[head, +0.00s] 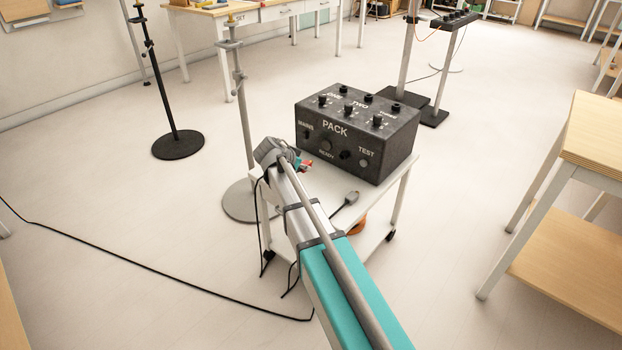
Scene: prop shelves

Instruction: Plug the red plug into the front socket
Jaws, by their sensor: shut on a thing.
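The black box labelled PACK (352,128) stands on a small white wheeled cart (322,186). Its front face carries labels and several round fittings, with a larger round one (326,146) near the middle. I cannot tell for certain which is the front socket. My gripper (299,161) is over the cart's left part, just left of and in front of the box, partly hidden by my own arm. It is shut on a small red thing, apparently the red plug (307,163), which shows beside the fingers. The plug looks apart from the front fittings, but the exact gap is unclear.
A grey plug (351,198) with a dark cable lies on the cart's front part. A black cable (150,278) runs over the floor to the cart. A stand (242,110) is close behind left. A wooden-topped table (594,140) is at right, with open floor between.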

